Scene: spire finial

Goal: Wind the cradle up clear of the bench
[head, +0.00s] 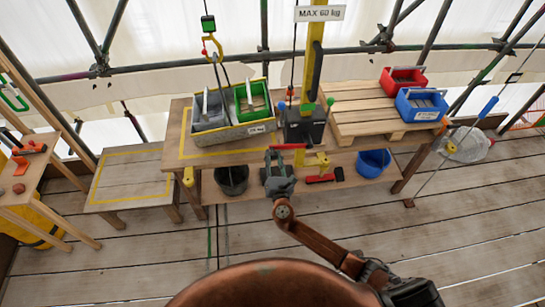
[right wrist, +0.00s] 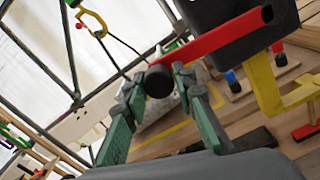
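The cradle (head: 237,133), a grey tray with a yellow rim and a small weight label, rests on the wooden bench (head: 190,160). A grey caddy (head: 211,112) and a green one (head: 252,100) sit in it. Dark slings run from it to the yellow hook (head: 212,47), which also shows in the right wrist view (right wrist: 93,22). The black winch (head: 305,127) on a yellow post has a red crank (head: 288,146). My right gripper (head: 277,154) is at the crank's end. In the right wrist view, its green-padded fingers are apart, either side of the dark crank knob (right wrist: 158,81). My left gripper is out of view.
A pallet (head: 360,115) at right carries a red caddy (head: 403,79) and a blue one (head: 422,104). A low table (head: 130,180) with a yellow outline stands clear at left. A black bucket (head: 231,180) and a blue bucket (head: 373,162) are under the bench. A sign reads MAX 60 kg.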

